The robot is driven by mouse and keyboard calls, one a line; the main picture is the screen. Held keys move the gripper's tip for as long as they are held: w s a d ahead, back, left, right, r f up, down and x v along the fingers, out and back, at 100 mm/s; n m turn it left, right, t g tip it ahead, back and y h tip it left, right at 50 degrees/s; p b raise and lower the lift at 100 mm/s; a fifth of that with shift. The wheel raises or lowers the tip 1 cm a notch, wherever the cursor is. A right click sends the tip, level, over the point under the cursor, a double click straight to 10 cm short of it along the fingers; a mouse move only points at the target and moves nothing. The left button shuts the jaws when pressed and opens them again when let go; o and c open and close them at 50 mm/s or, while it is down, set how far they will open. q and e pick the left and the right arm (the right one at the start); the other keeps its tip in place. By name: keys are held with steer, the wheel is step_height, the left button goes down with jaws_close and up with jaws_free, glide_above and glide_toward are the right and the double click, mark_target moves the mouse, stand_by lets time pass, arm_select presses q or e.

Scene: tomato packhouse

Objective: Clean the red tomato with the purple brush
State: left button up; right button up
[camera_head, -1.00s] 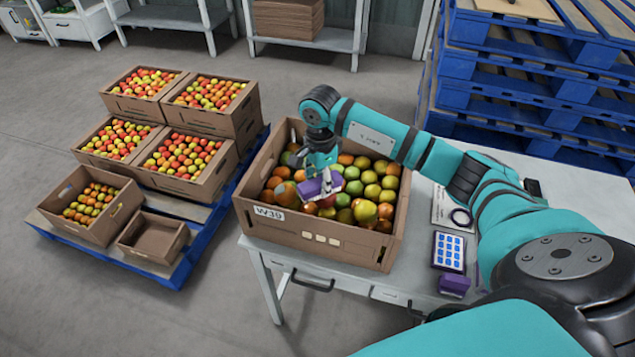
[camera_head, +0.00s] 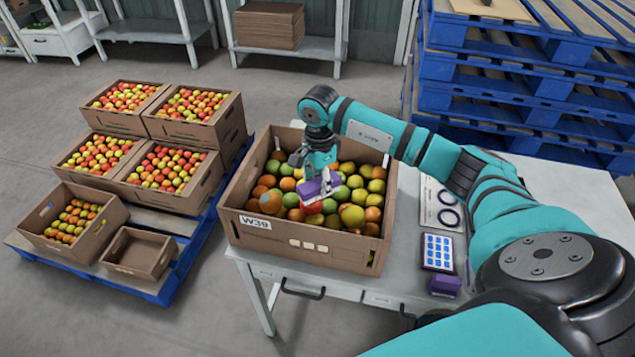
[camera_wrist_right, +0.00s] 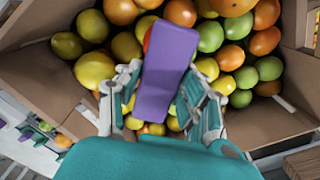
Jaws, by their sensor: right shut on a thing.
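My right gripper (camera_head: 322,184) is shut on the purple brush (camera_head: 313,190), over the front middle of the cardboard box of tomatoes marked W39 (camera_head: 300,255). In the right wrist view the purple brush (camera_wrist_right: 164,75) lies between the two fingers and hides what is right below it. A red tomato (camera_head: 314,208) shows just under the brush in the head view. In the wrist view a small red-orange edge shows beside the brush's upper end. Whether the brush touches the tomato cannot be told. My left gripper is not in view.
The box stands on a white table (camera_head: 420,285) and holds green, yellow and orange tomatoes. A keypad (camera_head: 437,251) and a small purple block (camera_head: 445,286) lie to its right. A blue pallet (camera_head: 170,285) with several tomato boxes is at left. Blue pallets (camera_head: 500,70) are stacked behind.

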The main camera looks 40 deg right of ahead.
mark_target(304, 189)
steer(key=shift+a, duration=0.1)
steer(key=shift+w+a, duration=0.15)
steer(key=shift+a, duration=1.95)
steer(key=shift+d, duration=0.15)
steer(key=shift+d+b, duration=0.7)
steer(key=shift+d, duration=1.4)
steer(key=shift+r, duration=0.15)
steer(key=shift+r+p, duration=1.85)
steer(key=shift+r, duration=1)
steer(key=shift+s, duration=0.2)
steer(key=shift+a, duration=0.15)
